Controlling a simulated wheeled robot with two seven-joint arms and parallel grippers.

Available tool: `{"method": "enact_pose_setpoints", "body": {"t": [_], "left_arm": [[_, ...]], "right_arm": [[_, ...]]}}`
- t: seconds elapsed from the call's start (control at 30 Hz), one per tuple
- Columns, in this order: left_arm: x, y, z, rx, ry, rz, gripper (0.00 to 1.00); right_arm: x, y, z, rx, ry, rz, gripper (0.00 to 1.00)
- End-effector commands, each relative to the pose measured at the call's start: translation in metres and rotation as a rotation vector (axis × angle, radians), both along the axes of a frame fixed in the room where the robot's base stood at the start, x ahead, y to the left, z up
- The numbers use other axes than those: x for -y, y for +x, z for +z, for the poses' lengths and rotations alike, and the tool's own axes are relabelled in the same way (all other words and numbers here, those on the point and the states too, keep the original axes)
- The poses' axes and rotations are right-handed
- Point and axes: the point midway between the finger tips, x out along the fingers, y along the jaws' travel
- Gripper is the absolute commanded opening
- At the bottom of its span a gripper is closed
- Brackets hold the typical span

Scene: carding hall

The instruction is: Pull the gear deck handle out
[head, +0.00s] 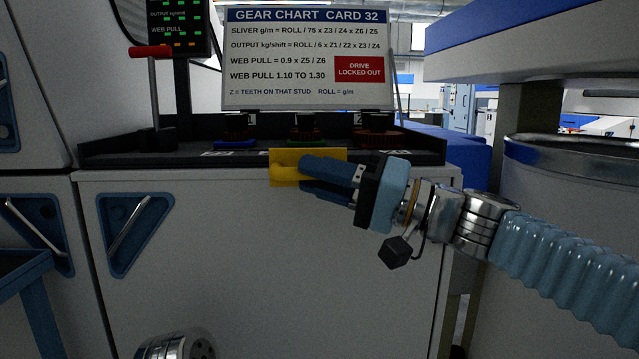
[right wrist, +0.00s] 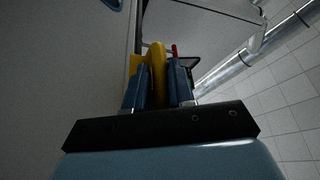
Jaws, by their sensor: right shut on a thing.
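The yellow gear deck handle (head: 283,172) is on the front edge of the dark gear deck (head: 120,158), on top of the light grey cabinet. My right gripper (head: 306,172) reaches in from the right and is shut on the handle. In the right wrist view the yellow handle (right wrist: 157,62) stands between the two blue fingers of the right gripper (right wrist: 158,88). The fingers hide part of the handle. My left gripper is not in view; only a metal part of my arm shows at the bottom edge of the head view.
A gear chart card (head: 307,58) stands behind the deck. Gears with blue (head: 236,141) and green (head: 305,138) bases sit on the deck. A lever with a red grip (head: 150,52) rises at its left. A large metal-rimmed can (head: 580,155) stands right, close to my right arm.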

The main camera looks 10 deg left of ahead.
Motion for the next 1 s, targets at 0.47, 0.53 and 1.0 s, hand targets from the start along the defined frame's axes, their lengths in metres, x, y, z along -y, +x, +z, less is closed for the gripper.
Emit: {"method": "enact_pose_setpoints", "body": {"t": [0.47,0.53,1.0], "left_arm": [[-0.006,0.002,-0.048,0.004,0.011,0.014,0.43],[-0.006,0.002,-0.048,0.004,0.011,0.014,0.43],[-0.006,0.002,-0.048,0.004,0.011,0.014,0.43]], "right_arm": [[0.015,-0.057,-0.002,0.004,-0.002,0.006,0.00],[0.015,-0.057,-0.002,0.004,-0.003,0.008,0.00],[0.015,-0.056,-0.002,0.004,-0.002,0.006,0.44]]}}
